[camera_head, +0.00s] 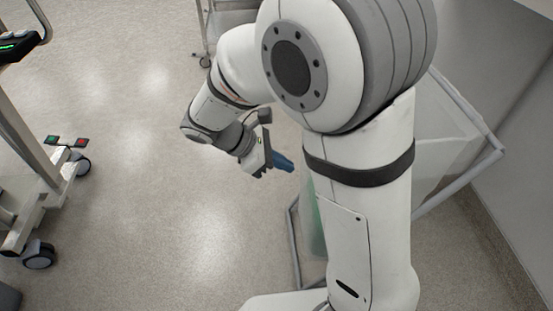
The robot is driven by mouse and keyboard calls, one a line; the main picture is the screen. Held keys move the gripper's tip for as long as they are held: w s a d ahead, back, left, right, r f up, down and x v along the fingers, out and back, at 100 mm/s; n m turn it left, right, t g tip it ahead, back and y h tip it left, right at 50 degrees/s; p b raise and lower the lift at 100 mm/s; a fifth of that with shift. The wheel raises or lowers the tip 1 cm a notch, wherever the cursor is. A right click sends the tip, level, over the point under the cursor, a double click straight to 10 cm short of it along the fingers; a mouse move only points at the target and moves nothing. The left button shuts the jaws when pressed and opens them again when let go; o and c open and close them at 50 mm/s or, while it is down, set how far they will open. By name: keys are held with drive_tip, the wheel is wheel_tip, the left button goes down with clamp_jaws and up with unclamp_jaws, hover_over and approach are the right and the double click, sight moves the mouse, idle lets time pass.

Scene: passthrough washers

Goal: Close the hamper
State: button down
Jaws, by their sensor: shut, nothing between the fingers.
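What looks like the hamper stands behind my arm, right of centre. It has a grey tubular frame (293,245), and a strip of green (317,232) shows inside its left side. A pale translucent panel (442,140) edged with grey tube shows to the right of my arm and looks tilted. My arm hides the middle of the hamper, so I cannot tell how the panel joins it. My gripper (286,163) has blue fingers, is shut and empty, and is up and left of the green strip, apart from the hamper in the picture.
A wheeled cart (25,190) stands at the left, with pedals, red and green, near its castor. Another wheeled metal stand (228,18) is at the top. A wall (520,90) runs along the right side. The speckled floor (140,170) between the cart and my arm is clear.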

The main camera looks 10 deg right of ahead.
drive_tip(key=d+f+b, duration=0.1)
drive_tip(key=d+f, duration=0.1)
drive_tip(key=d, duration=0.4)
drive_tip(key=shift+b, duration=0.4)
drive_tip(key=shift+d, duration=0.1)
